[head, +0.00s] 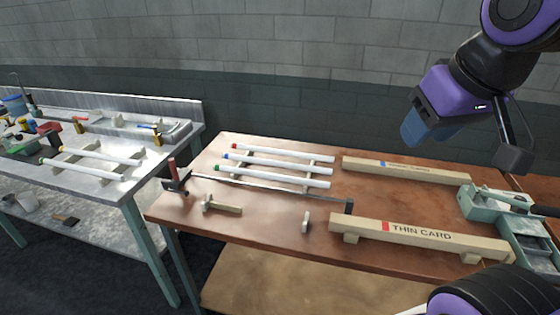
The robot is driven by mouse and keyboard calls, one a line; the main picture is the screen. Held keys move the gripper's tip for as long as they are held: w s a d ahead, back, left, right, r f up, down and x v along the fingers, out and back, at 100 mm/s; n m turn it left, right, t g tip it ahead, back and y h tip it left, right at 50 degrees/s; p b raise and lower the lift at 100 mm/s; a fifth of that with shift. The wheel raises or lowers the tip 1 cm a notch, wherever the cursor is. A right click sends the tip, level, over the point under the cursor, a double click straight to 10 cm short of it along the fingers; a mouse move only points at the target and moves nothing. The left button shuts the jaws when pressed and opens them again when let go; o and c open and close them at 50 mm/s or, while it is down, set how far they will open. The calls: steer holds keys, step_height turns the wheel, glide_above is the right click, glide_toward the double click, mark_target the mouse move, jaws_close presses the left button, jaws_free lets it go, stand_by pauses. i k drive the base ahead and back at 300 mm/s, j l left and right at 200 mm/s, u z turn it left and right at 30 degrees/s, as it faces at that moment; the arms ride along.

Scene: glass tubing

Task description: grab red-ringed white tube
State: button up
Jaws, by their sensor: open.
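The red-ringed white tube (285,152) is the farthest of three white tubes lying side by side on wooden supports on the brown table. Its red ring is at its left end. A blue-ringed tube (275,164) and a green-ringed tube (272,177) lie in front of it. My gripper (411,132) is high at the right, above the table's back and apart from the tubes. It is open, with nothing seen in it, though its fingers are small and partly turned away.
A green machine (510,215) stands at the right. A grey bench (110,180) with tools is at left.

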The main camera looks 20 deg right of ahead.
mark_target(236, 146)
steer(key=i+j+z, duration=0.35)
steer(key=j, duration=0.3)
steer(key=i+j+z, duration=0.15)
steer(key=j, duration=0.25)
steer(key=i+j+z, duration=0.15)
steer(key=j, duration=0.2)
steer(key=i+j+z, duration=0.2)
steer(key=j, duration=0.2)
steer(key=j+z, duration=0.15)
steer(key=j, duration=0.25)
